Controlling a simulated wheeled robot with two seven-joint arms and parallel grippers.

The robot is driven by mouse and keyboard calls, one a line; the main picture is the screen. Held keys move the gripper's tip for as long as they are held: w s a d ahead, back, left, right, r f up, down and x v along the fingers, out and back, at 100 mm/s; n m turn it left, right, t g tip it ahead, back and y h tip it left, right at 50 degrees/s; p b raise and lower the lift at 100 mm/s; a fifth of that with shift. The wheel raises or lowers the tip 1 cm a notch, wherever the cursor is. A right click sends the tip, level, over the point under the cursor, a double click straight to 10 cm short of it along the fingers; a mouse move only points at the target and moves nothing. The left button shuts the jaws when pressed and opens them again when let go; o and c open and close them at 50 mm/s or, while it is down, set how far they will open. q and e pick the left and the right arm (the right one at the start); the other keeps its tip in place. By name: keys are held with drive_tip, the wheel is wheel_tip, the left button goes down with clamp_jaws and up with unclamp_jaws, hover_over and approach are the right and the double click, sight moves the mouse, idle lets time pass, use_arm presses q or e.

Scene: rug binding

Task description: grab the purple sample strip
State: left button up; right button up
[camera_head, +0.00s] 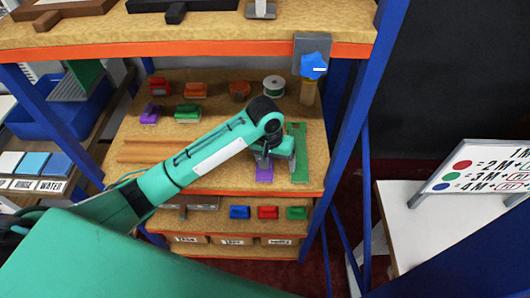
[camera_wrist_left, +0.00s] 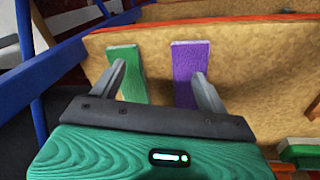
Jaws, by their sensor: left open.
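The purple sample strip (camera_head: 264,174) lies on the middle shelf near its front edge, partly hidden by my left gripper (camera_head: 275,160) in the head view. In the left wrist view the purple strip (camera_wrist_left: 189,60) stretches out ahead, beside a green strip (camera_wrist_left: 127,72). My left gripper (camera_wrist_left: 158,74) is open and empty. Its right finger overlaps the lower right part of the purple strip in that picture, and its left finger overlaps the green strip. Whether either finger touches a strip I cannot tell. My right gripper is not in view.
The green strip (camera_head: 299,140) lies just right of the gripper in the head view. Spools and colored clamps stand farther back on the middle shelf (camera_head: 220,150). A blue post (camera_head: 350,110) borders the right side.

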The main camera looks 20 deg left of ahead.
use_arm(q)
drive_tip(key=w+a+r+n+y, duration=0.2)
drive_tip(key=w+a+r+n, duration=0.1)
drive_tip(key=w+a+r, duration=0.45)
drive_tip(key=shift+g, duration=0.4)
drive_tip(key=f, duration=0.2)
drive_tip(key=f+p, duration=0.1)
drive_tip(key=f, duration=0.2)
drive_tip(key=w+d+f, duration=0.1)
drive_tip(key=f, duration=0.1)
drive_tip(key=shift+d+f+p, duration=0.1)
drive_tip(key=shift+f+p, duration=0.2)
drive_tip(key=shift+f, duration=0.05)
drive_tip(key=shift+f+p, duration=0.35)
drive_tip(key=shift+f, duration=0.2)
drive_tip(key=f, duration=0.1)
drive_tip(key=f+p, duration=0.1)
drive_tip(key=f, duration=0.1)
drive_tip(key=shift+s+d+f, duration=0.1)
drive_tip(key=shift+d+f, duration=0.1)
drive_tip(key=shift+f, duration=0.55)
drive_tip(key=c, duration=1.1)
